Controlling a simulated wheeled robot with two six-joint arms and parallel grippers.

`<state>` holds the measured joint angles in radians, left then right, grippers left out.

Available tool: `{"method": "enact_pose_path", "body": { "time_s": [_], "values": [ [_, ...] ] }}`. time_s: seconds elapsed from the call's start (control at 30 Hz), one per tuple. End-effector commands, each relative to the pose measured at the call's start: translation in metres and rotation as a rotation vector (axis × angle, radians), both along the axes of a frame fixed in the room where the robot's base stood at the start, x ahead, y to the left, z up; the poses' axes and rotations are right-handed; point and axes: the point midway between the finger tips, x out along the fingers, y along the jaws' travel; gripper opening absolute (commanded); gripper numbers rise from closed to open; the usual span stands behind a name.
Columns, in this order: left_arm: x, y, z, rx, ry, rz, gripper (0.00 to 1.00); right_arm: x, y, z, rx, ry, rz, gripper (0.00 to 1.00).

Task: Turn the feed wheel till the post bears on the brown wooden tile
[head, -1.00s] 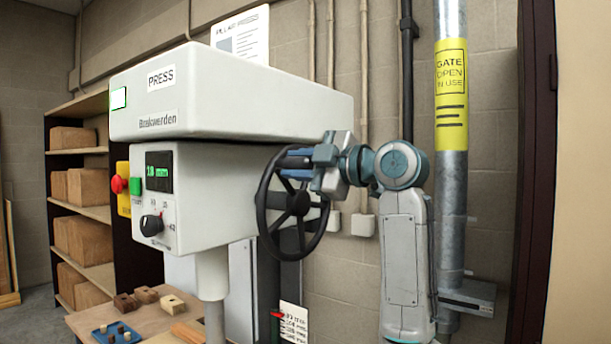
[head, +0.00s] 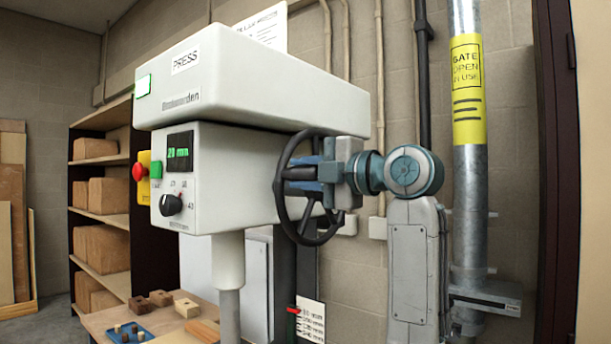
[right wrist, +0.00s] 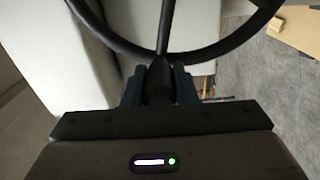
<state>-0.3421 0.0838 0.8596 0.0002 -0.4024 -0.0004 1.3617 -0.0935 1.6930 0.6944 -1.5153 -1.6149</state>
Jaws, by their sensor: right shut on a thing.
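The black feed wheel (head: 284,200) is on the right side of the white press (head: 250,110). My right gripper (head: 312,173) is shut on a dark part of the wheel. In the right wrist view, the blue fingers (right wrist: 158,85) close on it, with the rim and a spoke beyond. The post (head: 229,305) comes down from the press head; its lower end is out of frame. An orange-brown wooden piece (head: 203,330) lies near the post, partly cut off. I cannot tell whether it is the tile or whether the post touches anything. My left gripper is not in view.
The green display (head: 180,152) seems to read 20 mm. Small wooden blocks (head: 160,298) and a blue tray (head: 126,334) lie on the bench at the lower left. A metal pipe (head: 467,200) stands at the right, behind my right arm.

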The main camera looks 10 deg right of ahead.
Motion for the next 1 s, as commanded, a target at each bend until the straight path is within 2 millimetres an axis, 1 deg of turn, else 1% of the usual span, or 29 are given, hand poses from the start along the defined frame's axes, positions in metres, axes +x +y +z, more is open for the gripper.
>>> {"method": "enact_pose_path", "body": {
  "time_s": [0.03, 0.47, 0.5, 0.57, 0.6, 0.87, 1.0],
  "values": [
    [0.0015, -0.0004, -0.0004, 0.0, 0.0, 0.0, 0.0, 0.0006, 0.0003, -0.0033, -0.001, 0.005, 0.001, 0.0],
    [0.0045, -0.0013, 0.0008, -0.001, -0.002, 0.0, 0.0, 0.0007, 0.0006, -0.0043, 0.0, 0.007, 0.002, 0.0],
    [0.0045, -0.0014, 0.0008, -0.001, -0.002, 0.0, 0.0, 0.0007, 0.0006, -0.0043, 0.0, 0.007, 0.002, 0.31],
    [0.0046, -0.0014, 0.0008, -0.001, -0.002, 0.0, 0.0, 0.0006, 0.0005, -0.0041, 0.0, 0.007, 0.002, 0.43],
    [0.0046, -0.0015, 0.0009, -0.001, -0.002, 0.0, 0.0, 0.0005, 0.0005, -0.0039, 0.0, 0.007, 0.001, 0.47],
    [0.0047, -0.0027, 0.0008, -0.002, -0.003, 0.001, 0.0, 0.0, 0.0, -0.0028, 0.0, 0.004, 0.001, 0.47],
    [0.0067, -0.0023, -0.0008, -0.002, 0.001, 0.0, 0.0, -0.0052, -0.0057, -0.0034, 0.001, 0.003, 0.0, 0.47]
  ]
}}
